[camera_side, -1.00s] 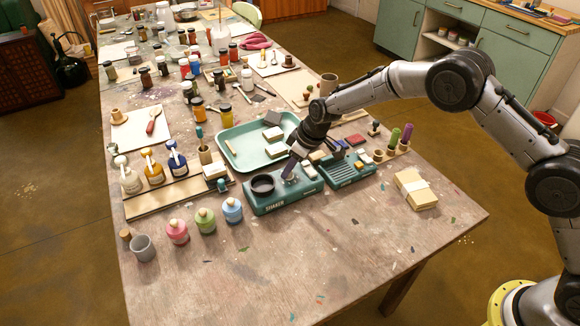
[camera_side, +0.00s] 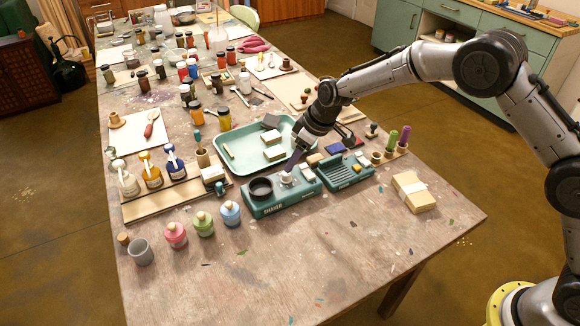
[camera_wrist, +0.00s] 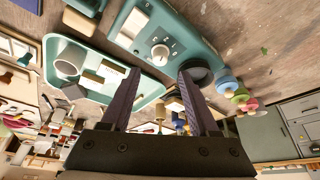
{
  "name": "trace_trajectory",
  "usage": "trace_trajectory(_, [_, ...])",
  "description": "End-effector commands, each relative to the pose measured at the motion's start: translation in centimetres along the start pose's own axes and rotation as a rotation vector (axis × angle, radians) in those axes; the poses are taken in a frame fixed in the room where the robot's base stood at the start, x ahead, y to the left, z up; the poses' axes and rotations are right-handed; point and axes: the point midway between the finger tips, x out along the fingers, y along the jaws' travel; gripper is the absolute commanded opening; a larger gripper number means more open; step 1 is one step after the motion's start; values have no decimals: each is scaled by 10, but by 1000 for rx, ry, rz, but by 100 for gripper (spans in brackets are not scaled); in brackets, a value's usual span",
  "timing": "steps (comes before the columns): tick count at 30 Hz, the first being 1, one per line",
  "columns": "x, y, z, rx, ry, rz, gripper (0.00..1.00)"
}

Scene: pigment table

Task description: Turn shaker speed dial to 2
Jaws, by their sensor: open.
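The teal shaker (camera_side: 262,206) stands near the front of the table, with a dark round cup (camera_side: 261,187) on its left part. Its white speed dial (camera_side: 287,178) is on the right part of the top. In the wrist view the round dial (camera_wrist: 160,54) shows with small marks around it, too small to read surely. My gripper (camera_side: 290,168) is tilted down just above the dial. In the wrist view my gripper (camera_wrist: 159,72) is open and empty, its two dark fingers apart, with the dial appearing between and beyond the tips. Contact cannot be told.
A teal ridged rack (camera_side: 345,172) stands right beside the shaker. A green tray (camera_side: 240,165) with pale blocks lies behind. Pink, green and blue jars (camera_side: 203,224) stand at the front left. A wrapped paper stack (camera_side: 413,192) lies right.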

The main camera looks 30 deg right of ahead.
Motion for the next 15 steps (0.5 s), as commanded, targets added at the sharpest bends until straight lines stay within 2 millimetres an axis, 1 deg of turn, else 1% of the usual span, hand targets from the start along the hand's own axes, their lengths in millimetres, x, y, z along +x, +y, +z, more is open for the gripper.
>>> trace_trajectory(1, [-13, 0, -1, 0, 2, 1, 61])
trace_trajectory(6, [-47, 1, 0, 1, 1, 2, 61])
trace_trajectory(10, [-65, 1, 0, 1, 0, 1, 61])
trace_trajectory(15, [-78, 0, 0, 1, -1, 0, 61])
